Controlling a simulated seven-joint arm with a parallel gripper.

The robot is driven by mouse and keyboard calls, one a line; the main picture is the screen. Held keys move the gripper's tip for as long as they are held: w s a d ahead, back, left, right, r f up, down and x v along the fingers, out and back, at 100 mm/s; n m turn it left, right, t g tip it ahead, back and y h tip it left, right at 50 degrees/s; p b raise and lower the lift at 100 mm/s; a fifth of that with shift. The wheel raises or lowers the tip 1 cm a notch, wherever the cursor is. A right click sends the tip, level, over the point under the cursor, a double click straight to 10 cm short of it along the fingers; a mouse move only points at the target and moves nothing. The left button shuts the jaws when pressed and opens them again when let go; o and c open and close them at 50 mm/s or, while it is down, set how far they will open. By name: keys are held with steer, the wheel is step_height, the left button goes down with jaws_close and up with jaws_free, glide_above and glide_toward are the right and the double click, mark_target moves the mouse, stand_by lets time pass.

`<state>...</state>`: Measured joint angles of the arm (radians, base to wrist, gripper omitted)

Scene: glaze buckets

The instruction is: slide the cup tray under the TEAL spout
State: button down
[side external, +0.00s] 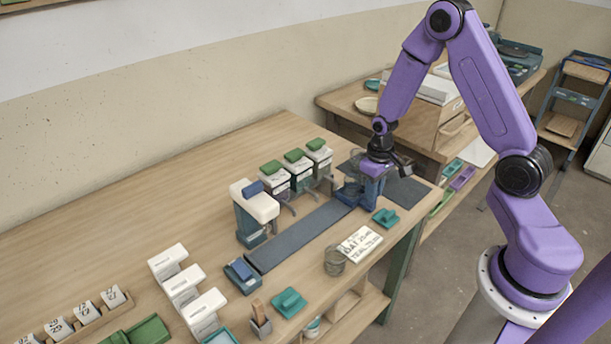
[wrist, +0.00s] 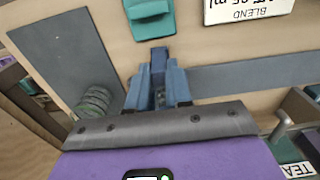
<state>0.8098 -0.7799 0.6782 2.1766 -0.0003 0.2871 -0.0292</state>
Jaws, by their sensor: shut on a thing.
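My gripper (side external: 372,185) is at the right end of the dark track (side external: 300,236). In the wrist view its blue fingers (wrist: 158,88) are closed on a dark blue piece (wrist: 158,58), which appears to be part of the cup tray (side external: 347,193). The tray is low at the track's right end, partly hidden by my gripper. In the wrist view a TEAL label (wrist: 298,170) shows at the lower right, near a grey metal spout (wrist: 283,125). In the side view the bucket labels are too small to read; the nearest bucket (side external: 319,157) stands left of my gripper.
Two more green-lidded buckets (side external: 296,171) (side external: 273,181) stand behind the track. A white-and-blue station (side external: 254,208) is at its left end. A dark mat (side external: 408,191) is at right.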

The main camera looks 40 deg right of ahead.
steer(key=shift+a, duration=5.1)
steer(key=shift+a, duration=2.1)
steer(key=c, duration=1.1)
jaws_free()
step_height(320, 180, up, 7)
